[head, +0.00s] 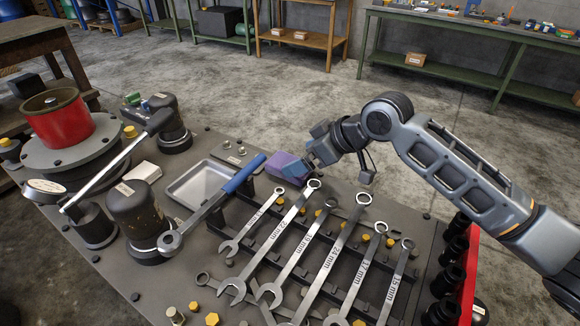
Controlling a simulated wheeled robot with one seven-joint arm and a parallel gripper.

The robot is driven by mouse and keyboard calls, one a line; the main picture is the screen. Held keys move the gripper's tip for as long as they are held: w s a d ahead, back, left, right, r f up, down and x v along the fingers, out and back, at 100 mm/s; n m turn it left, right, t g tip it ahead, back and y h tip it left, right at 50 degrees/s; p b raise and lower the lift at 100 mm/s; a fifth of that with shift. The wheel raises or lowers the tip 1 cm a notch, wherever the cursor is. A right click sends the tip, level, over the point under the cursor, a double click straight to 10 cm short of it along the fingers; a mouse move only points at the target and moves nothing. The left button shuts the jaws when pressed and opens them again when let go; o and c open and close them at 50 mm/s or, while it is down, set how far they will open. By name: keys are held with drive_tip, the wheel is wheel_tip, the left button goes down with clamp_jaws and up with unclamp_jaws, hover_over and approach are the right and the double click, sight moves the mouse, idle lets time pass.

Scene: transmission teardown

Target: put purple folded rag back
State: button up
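The purple folded rag (276,160) is a small purple block-like shape near the far edge of the dark workbench (225,150). It is right of the shallow metal tray (170,193) and beyond the tip of the blue-handled wrench. My gripper (306,167) comes in from the right, with its fingers at the right side of the rag. The fingers are small and partly merge with the rag, so I cannot tell whether they grip it or are only beside it. I also cannot tell whether the rag rests on the bench or is raised.
Several combination wrenches (330,255) lie on a dark rack in front of my gripper. A blue-handled wrench (210,205) lies left of them. A red housing (58,122) and dark cylinders (137,212) stand at the left. Black sockets (453,250) line the right edge.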

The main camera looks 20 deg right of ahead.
drive_tip(key=x, duration=0.4)
drive_tip(key=shift+a+f+p, duration=0.1)
drive_tip(key=shift+p, duration=0.2)
drive_tip(key=c, duration=1.1)
